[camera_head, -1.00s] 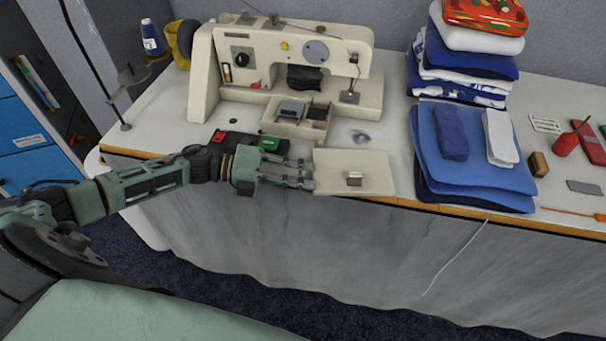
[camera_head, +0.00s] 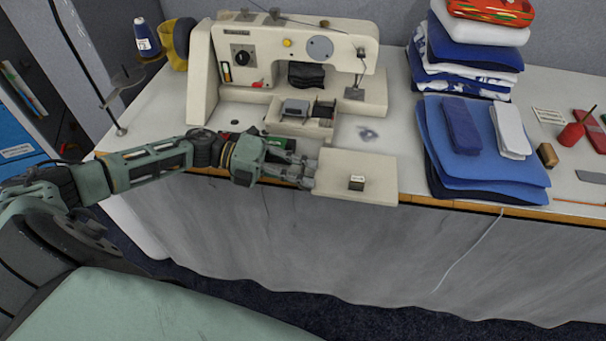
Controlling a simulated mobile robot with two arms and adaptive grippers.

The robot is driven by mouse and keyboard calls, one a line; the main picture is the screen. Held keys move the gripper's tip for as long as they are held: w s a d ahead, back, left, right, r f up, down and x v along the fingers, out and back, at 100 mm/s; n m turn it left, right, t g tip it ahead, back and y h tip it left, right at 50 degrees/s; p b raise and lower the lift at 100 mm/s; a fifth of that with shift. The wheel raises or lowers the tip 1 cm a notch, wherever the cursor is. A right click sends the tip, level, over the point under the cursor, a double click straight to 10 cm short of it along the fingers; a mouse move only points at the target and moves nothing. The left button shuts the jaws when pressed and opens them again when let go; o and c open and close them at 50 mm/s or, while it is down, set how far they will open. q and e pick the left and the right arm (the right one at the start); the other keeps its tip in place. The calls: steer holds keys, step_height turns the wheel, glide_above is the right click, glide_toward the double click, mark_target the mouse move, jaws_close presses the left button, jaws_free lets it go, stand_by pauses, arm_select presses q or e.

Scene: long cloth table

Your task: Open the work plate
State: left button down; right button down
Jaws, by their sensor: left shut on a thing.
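The work plate (camera_head: 338,186) is a flat cream square with a small metal block (camera_head: 357,183) on it. It lies at the table's front edge, in front of the sewing machine (camera_head: 225,95), and juts a little past the edge. My left gripper (camera_head: 310,174) reaches in from the left, low over the table edge. Its fingers are shut on the left edge of the work plate. The fingers hide part of that edge, and whether the plate is lifted cannot be told. My right gripper is not in view.
Folded blue cloths (camera_head: 478,165) lie to the right of the plate, with a cloth stack (camera_head: 470,55) behind. A thread stand (camera_head: 122,130) is at the left. A grey cloth (camera_head: 330,240) hangs below the table edge.

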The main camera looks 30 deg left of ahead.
arm_select(q)
steer(key=shift+s+a+f, duration=0.1)
steer(key=shift+s+f, duration=0.05)
steer(key=shift+f, duration=0.45)
steer(key=c, duration=1.9)
jaws_free()
steer(key=shift+r, duration=0.25)
steer(key=v, duration=1.2)
